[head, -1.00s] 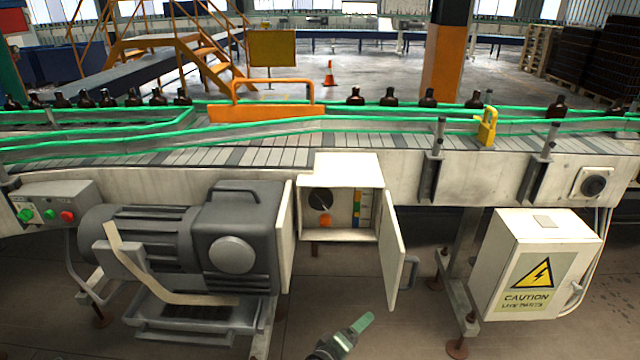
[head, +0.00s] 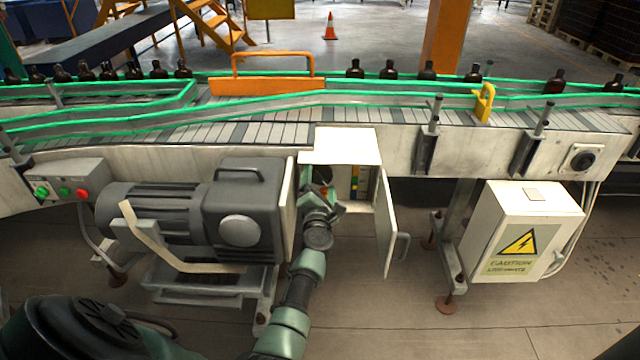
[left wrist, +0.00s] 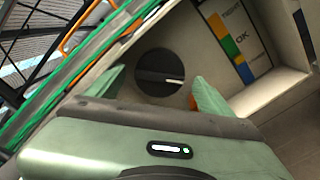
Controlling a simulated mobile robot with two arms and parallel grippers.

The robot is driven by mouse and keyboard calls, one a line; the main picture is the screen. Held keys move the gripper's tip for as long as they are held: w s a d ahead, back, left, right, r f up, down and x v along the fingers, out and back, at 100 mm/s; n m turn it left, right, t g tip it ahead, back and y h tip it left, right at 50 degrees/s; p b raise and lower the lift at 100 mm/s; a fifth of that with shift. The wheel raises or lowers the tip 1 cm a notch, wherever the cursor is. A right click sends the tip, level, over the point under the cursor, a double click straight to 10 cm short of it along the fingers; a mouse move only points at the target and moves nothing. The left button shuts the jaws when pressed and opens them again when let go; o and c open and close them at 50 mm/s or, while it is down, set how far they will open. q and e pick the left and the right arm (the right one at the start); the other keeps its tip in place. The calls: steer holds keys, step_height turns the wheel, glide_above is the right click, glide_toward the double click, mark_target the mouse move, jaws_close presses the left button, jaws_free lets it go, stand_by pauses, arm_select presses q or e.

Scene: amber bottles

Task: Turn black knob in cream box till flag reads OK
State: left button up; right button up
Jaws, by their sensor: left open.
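The cream box (head: 345,147) hangs open-fronted under the conveyor, its door (head: 387,228) swung out to the right. In the left wrist view the black knob (left wrist: 160,72) sits on the box's back panel, its white pointer line toward the right. A coloured strip (left wrist: 231,47) with blue, green and orange bands is right of it; "OK" stands beside the green band. I cannot make out a separate flag. My left gripper (head: 318,192) reaches into the box; its open fingers (left wrist: 158,92) show on either side of the knob's lower part. Contact is unclear. My right gripper is out of view.
A grey motor (head: 200,215) stands close left of the box. A caution-marked cabinet (head: 527,230) is to the right. The conveyor (head: 270,130) with green rails and several amber bottles (head: 355,69) runs above. An orange part (left wrist: 193,102) lies partly behind the right finger.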

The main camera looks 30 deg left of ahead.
arm_select(q)
steer(key=shift+w+a, duration=0.25)
steer(key=shift+w, duration=0.1)
steer(key=c, duration=1.4)
steer(key=shift+o, duration=0.2)
